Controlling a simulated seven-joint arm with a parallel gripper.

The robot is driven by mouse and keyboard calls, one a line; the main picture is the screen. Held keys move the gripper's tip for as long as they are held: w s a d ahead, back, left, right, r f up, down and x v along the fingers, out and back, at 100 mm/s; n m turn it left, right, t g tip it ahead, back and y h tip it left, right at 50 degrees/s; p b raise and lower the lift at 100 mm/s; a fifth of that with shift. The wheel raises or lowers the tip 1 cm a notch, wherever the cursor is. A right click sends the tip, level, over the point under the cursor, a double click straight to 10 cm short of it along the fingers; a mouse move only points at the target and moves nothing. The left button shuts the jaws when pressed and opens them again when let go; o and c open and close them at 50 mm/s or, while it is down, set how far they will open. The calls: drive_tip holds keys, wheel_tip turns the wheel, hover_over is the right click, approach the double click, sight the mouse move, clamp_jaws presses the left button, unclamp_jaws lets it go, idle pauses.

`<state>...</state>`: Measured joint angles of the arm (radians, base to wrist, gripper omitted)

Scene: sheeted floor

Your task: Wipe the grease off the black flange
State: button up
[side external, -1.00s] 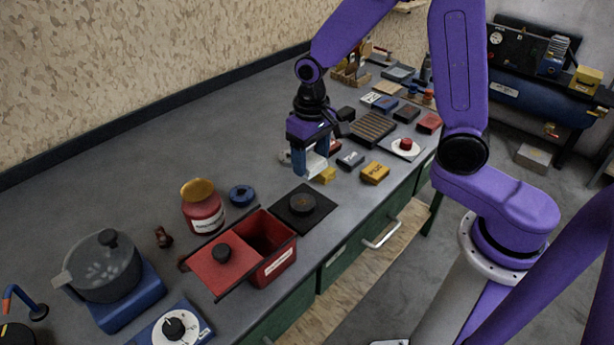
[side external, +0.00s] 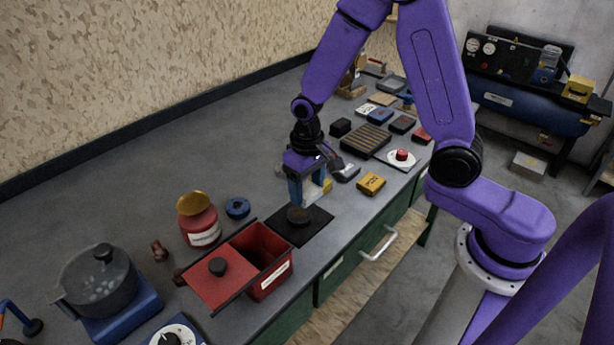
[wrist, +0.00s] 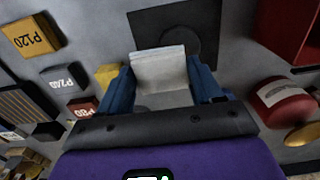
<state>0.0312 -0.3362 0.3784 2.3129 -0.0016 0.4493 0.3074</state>
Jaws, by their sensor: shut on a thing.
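The black flange (side external: 299,217), a dark round disc, lies on a black square mat (side external: 319,224) near the bench's front edge. In the wrist view the mat (wrist: 207,17) shows at the top, with the flange (wrist: 180,37) partly hidden behind a pale cloth-like pad. My gripper (side external: 308,196) has blue fingers and is shut on this off-white pad (wrist: 160,70), which also shows in the side view (side external: 312,192). The pad is just above or against the flange's far side; I cannot tell whether they touch. Grease is too small to make out.
An open red box (side external: 269,270) with its lid stands left of the mat. A red jar (side external: 199,227) and a blue round part (side external: 237,208) are behind it. Yellow P120 block (side external: 371,184) and grey block (side external: 345,172) lie to the right.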

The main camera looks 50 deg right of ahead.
sight(291, 221)
wheel_tip(291, 221, down, 3)
drive_tip(key=shift+r, duration=0.1)
drive_tip(key=shift+a, duration=0.25)
drive_tip(key=shift+a+f, duration=0.15)
drive_tip(key=shift+a, duration=1.1)
drive_tip(key=shift+a+f, duration=0.15)
drive_tip(key=shift+a, duration=1.1)
drive_tip(key=shift+c, duration=0.5)
drive_tip(key=shift+d, duration=2.65)
drive_tip(key=shift+d+r, duration=0.15)
drive_tip(key=shift+r, duration=3.95)
